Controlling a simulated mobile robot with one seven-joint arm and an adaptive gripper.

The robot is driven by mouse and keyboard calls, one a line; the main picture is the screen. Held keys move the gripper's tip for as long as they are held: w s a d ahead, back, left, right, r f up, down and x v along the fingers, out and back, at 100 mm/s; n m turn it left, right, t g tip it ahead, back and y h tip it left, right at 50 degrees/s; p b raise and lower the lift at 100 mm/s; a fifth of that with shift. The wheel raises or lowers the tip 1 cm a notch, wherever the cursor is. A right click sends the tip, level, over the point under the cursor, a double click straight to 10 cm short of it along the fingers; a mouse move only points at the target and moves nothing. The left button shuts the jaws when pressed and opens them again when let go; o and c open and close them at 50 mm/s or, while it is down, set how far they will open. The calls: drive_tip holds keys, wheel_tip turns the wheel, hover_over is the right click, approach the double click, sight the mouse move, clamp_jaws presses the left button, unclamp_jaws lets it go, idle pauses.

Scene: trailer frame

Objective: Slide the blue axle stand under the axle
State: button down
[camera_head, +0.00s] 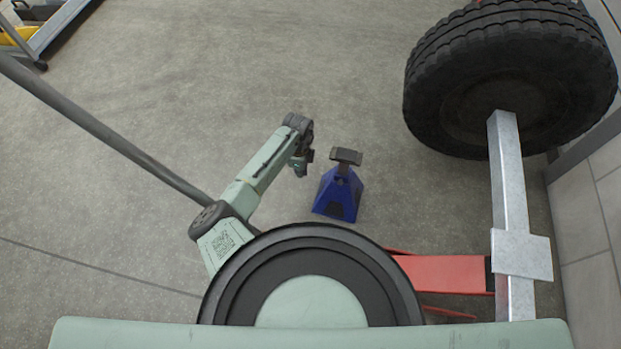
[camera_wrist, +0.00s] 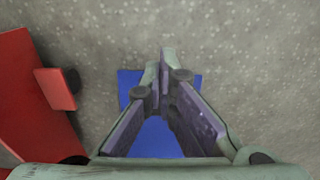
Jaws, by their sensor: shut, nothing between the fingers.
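The blue axle stand (camera_head: 337,197) stands upright on the floor near the middle of the head view, with a dark saddle on top. The axle (camera_head: 509,185) is a grey metal beam with a flat plate, well to the right of the stand. My gripper (camera_head: 301,168) is just left of the stand's upper part. In the wrist view my gripper's fingers (camera_wrist: 158,68) are shut and empty. The blue stand (camera_wrist: 157,142) shows behind and between them, partly hidden. I cannot tell whether the fingers touch it.
A large tyre (camera_head: 510,80) is at the axle's far end. A red jack (camera_head: 440,273) lies low between my base and the axle, and red metal (camera_wrist: 35,95) fills the left of the wrist view. Concrete floor is clear between the stand and tyre.

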wheel_tip(320, 180, down, 10)
drive_tip(key=b, duration=0.3)
drive_tip(key=shift+s+r, duration=0.1)
drive_tip(key=shift+r, duration=0.15)
drive_tip(key=d, duration=0.3)
drive_tip(key=shift+s+f, duration=0.1)
drive_tip(key=shift+s, duration=0.15)
drive_tip(key=shift+s+d, duration=0.15)
drive_tip(key=shift+d, duration=0.3)
drive_tip(key=s+d, duration=0.1)
drive_tip(key=d, duration=0.5)
drive_tip(key=s+d+p, duration=0.1)
drive_tip(key=d, duration=0.5)
drive_tip(key=s+d, duration=0.2)
drive_tip(key=d, duration=0.4)
drive_tip(key=shift+s+d+f+p, duration=0.1)
drive_tip(key=shift+d+f+p, duration=0.05)
drive_tip(key=shift+d+p, duration=0.25)
drive_tip(key=s+d+b, duration=0.1)
drive_tip(key=d+b, duration=0.2)
drive_tip(key=d, duration=0.4)
drive_tip(key=s+d+b, duration=0.2)
drive_tip(key=d+b, duration=0.1)
drive_tip(key=d, duration=0.5)
drive_tip(key=s+d+b, duration=0.2)
drive_tip(key=d+b, duration=0.1)
drive_tip(key=d, duration=0.5)
drive_tip(key=shift+b, duration=0.3)
drive_tip(key=shift+d, duration=0.1)
